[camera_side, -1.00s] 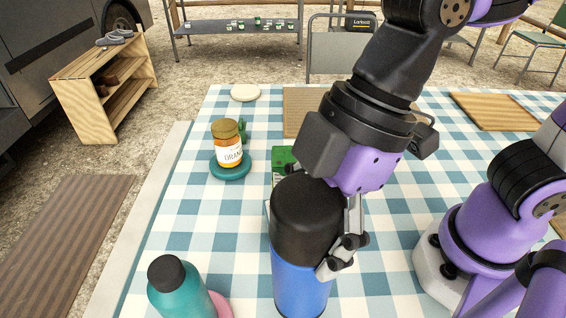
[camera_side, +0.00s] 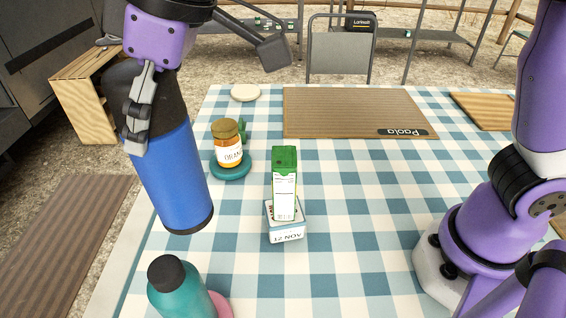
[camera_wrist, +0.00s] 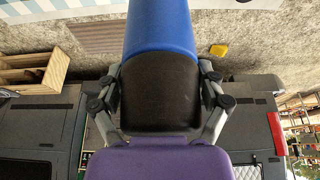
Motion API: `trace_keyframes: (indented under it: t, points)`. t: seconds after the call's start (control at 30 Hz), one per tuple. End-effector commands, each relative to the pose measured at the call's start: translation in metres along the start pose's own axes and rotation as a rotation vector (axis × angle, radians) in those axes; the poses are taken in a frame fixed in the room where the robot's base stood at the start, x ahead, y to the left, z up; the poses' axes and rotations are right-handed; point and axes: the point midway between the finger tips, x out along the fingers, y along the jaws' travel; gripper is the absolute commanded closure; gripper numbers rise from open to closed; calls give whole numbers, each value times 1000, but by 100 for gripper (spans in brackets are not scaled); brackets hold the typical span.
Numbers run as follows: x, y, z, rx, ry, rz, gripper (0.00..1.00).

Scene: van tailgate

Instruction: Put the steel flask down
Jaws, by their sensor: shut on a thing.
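The steel flask, blue with a black top (camera_side: 172,170), is held in the air at the left side of the side view. It is tilted, with its base toward the lower right, and it appears over the left part of the table (camera_side: 345,185). My gripper (camera_side: 138,125) is shut on its black top. In the wrist view the two fingers (camera_wrist: 159,72) grip the black top from both sides, and the blue body (camera_wrist: 160,30) extends away beyond them. The flask's far side is hidden.
A teal bottle (camera_side: 180,290) stands below the flask in the picture, partly over a pink disc (camera_side: 222,304). An orange jar (camera_side: 228,145) stands on a teal coaster (camera_side: 231,172). A green carton (camera_side: 284,180) stands on a small box (camera_side: 288,232). A name mat (camera_side: 350,110) lies behind.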

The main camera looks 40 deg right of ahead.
Motion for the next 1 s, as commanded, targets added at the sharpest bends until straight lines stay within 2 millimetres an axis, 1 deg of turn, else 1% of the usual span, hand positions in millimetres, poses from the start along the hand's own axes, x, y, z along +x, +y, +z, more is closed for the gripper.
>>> trace_keyframes:
  t: [0.03,0.1,0.23,0.43,0.63,0.8,0.9,1.0]
  points:
    - [7,6,-8,33,1,12,76]
    - [13,13,-16,71,3,25,76]
    - [24,19,-20,109,3,37,76]
    - [58,20,-7,114,3,39,76]
    - [80,19,2,113,5,39,76]
    - [105,19,12,112,4,39,76]
    - [111,19,15,112,6,39,76]
    - [112,19,15,112,7,39,76]
